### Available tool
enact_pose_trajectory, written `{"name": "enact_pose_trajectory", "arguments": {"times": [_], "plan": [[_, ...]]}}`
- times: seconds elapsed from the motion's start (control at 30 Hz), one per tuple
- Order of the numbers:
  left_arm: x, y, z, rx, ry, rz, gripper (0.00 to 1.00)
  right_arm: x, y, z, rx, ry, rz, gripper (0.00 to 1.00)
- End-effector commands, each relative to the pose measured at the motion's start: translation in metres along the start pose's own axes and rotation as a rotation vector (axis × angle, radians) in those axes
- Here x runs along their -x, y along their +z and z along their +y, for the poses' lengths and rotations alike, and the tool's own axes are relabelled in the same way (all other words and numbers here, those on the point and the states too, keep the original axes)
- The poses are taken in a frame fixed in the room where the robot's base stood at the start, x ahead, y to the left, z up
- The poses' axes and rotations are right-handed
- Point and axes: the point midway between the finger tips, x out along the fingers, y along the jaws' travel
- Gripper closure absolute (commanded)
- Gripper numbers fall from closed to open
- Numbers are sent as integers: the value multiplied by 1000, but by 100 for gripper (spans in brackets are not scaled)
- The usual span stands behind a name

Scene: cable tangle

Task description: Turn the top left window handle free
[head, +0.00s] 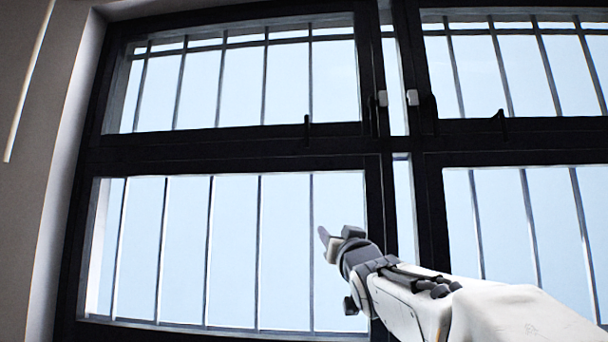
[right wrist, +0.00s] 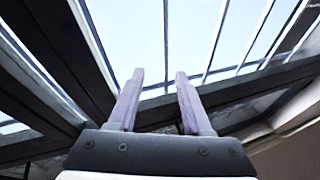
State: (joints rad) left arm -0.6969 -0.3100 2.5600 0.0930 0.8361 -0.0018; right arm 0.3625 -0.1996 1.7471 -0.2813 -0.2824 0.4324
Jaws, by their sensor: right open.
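The top left window (head: 245,85) is a dark-framed pane with bars outside it. A small black handle (head: 307,132) stands upright on its bottom rail. My right gripper (head: 325,243) is in front of the lower left window, below and slightly right of that handle and apart from it. Its two fingers are spread with nothing between them, as the right wrist view (right wrist: 159,85) also shows. The handle cannot be made out in the wrist view. My left gripper is not in view.
A similar black handle (head: 502,123) is on the top right window. The dark crossbar (head: 220,152) separates upper and lower windows. A pale wall (head: 30,130) stands at the left.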

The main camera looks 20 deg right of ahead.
Motion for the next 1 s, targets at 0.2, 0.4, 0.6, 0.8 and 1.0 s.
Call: {"name": "enact_pose_trajectory", "arguments": {"times": [0.2, 0.4, 0.6, 0.8, 1.0], "plan": [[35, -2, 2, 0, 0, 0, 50, 8, -175, 55, 120, 42, 384, 50], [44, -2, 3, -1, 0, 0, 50, 17, -222, 62, 173, 30, 493, 50], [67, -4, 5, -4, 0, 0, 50, -7, -238, 60, 172, 27, 495, 50], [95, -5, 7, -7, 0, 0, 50, -39, -256, 60, 173, 28, 495, 50], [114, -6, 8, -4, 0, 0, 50, -61, -266, 59, 172, 28, 495, 50]]}}
